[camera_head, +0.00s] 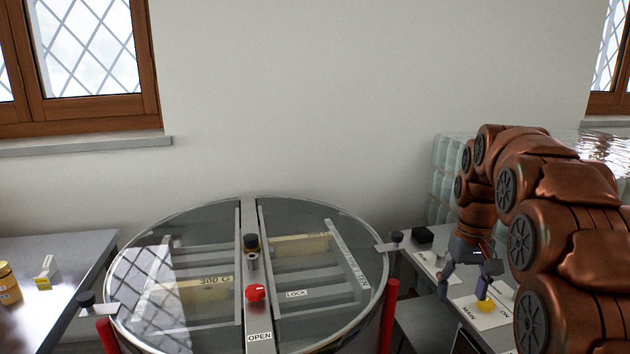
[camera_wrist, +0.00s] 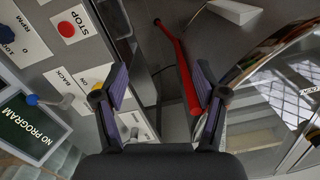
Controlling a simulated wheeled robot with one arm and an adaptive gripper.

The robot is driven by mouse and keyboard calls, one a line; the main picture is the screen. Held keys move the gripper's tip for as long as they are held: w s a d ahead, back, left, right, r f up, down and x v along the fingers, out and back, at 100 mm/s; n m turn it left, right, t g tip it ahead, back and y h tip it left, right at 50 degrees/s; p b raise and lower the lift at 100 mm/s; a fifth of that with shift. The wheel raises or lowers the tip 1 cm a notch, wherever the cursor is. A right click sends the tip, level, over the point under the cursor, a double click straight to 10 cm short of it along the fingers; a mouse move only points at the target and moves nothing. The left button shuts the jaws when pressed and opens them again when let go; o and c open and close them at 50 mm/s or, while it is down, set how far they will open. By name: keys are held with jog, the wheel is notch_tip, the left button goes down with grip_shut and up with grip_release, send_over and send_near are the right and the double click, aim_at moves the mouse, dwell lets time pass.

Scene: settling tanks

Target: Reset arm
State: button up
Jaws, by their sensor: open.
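My brown arm is bent over the right side in the head view. My gripper (camera_head: 463,288) hangs fingers down above a grey control panel (camera_head: 436,270), close to a yellow knob (camera_head: 485,306). In the wrist view my gripper (camera_wrist: 160,84) has its two purple-padded fingers spread apart, with nothing between the pads. The panel shows there at the left, with a red STOP button (camera_wrist: 66,28) and a dark NO PROGRAM display (camera_wrist: 32,136). I cannot tell whether a finger touches the panel.
A round glass-lidded tank (camera_head: 186,225) with a red knob (camera_head: 256,293) stands in the middle. A red bar (camera_wrist: 182,72) lies beyond my fingers. A left bench (camera_head: 60,250) carries a yellow jar (camera_head: 8,284). Pale translucent blocks (camera_head: 447,160) stand behind my arm.

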jog(key=s+a, duration=0.3)
jog(key=s, duration=0.4)
jog(key=s+a, duration=0.4)
jog(key=s, duration=0.4)
jog(key=shift+s+a+f+g+p, duration=0.3)
jog(key=shift+p, duration=0.05)
jog(key=s+a+f, duration=0.1)
jog(key=s+f, duration=0.1)
jog(key=s, duration=0.4)
jog(key=s+a+f, duration=0.1)
jog(key=s+f, duration=0.1)
jog(key=s, duration=0.4)
jog(key=s+a+f, duration=0.1)
jog(key=s+f, duration=0.1)
jog(key=s, duration=0.4)
jog(key=shift+a+f+p, duration=0.15)
jog(key=shift+a+p, duration=0.15)
jog(key=shift+a, duration=0.05)
